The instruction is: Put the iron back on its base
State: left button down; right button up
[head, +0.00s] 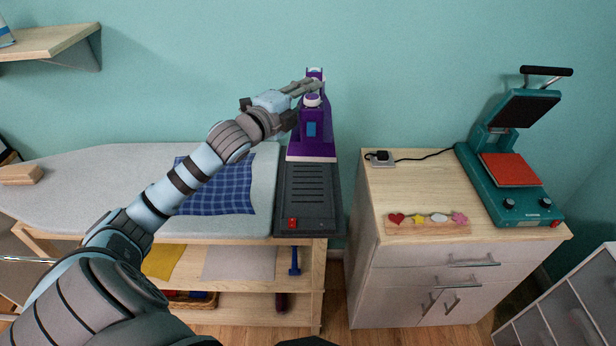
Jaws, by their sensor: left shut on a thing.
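A purple iron (312,140) with a blue button and white parts is in the head view, over the far part of a dark grey slotted base (310,210). The base has a red switch at its front and sits at the right end of the ironing board (80,190). My left gripper (318,86) comes in from the left and is shut on the iron near its top. I cannot tell whether the iron's sole touches the base. My right gripper is not in view.
A blue checked cloth (225,185) lies on the board, left of the base. A wooden cabinet (400,185) stands to the right across a gap, with a teal heat press (515,190) and a strip of colored shapes (428,222). A wall shelf (50,42) is at upper left.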

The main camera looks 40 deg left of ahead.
pick_arm(q)
jog(key=shift+w+a+r+y, duration=0.15)
jog(key=shift+a+r, duration=0.2)
jog(key=shift+a, duration=0.1)
jog(key=shift+w+a+r+y, duration=0.1)
jog(key=shift+a+r+y, duration=0.05)
jog(key=shift+a+r, duration=0.25)
jog(key=shift+a+f, duration=0.1)
jog(key=shift+f, duration=0.25)
notch_tip(320, 180, down, 19)
jog(key=b, duration=0.4)
jog(key=shift+b, duration=0.4)
jog(key=c, duration=1.8)
grip_release()
jog(key=shift+f, duration=0.2)
jog(key=o, duration=0.4)
jog(key=shift+r, duration=0.15)
